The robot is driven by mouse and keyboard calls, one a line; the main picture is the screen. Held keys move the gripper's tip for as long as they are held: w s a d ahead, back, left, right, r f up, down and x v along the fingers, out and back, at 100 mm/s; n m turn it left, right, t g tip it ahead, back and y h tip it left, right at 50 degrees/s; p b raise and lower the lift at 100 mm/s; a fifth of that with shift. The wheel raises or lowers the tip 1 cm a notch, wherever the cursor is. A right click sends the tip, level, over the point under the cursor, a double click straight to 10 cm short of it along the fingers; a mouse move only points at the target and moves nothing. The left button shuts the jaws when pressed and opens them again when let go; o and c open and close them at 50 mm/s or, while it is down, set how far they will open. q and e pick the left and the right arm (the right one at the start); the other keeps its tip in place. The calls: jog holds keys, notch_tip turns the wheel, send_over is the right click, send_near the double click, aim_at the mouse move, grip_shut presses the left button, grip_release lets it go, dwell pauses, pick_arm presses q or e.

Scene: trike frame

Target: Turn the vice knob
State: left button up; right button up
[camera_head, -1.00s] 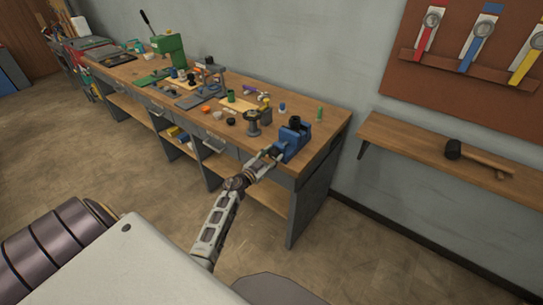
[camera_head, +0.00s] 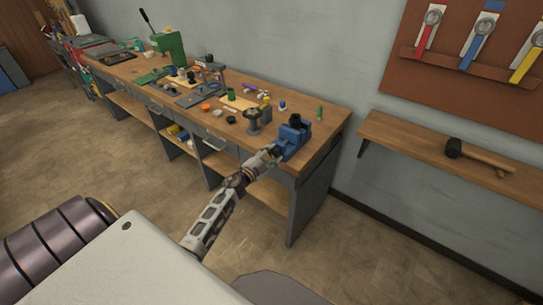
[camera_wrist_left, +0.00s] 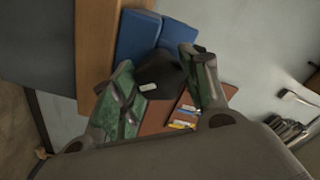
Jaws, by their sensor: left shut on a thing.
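The blue vice (camera_head: 293,138) is fixed at the near right corner of the wooden workbench, with a black part on top. It also shows as blue blocks in the left wrist view (camera_wrist_left: 138,34). My left gripper (camera_head: 275,152) is at the near side of the vice. In the left wrist view its two green-padded fingers (camera_wrist_left: 165,90) stand on either side of the dark vice knob (camera_wrist_left: 160,72), and the gripper is shut on it. The fingers partly hide the knob in the head view. My right gripper is not in view.
The workbench (camera_head: 318,135) holds a dark round stand (camera_head: 254,121), small loose parts and a green press (camera_head: 170,45) farther left. A wall shelf (camera_head: 415,143) with a mallet (camera_head: 475,158) is at the right. Floor in front is clear.

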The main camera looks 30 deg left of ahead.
pick_arm(q)
jog(key=m+b, duration=0.1)
jog(key=m, duration=0.2)
jog(key=shift+f, duration=0.15)
jog(key=shift+m+b, duration=0.65)
jog(key=shift+m, duration=1.25)
jog(key=o, duration=1)
jog(key=shift+s, duration=0.15)
jog(key=shift+s+a, duration=0.15)
jog(key=shift+s, duration=1.8)
jog(key=shift+s+a, duration=0.2)
jog(key=shift+s, duration=1.8)
jog(key=shift+s+a, duration=0.15)
jog(key=shift+s, duration=1.8)
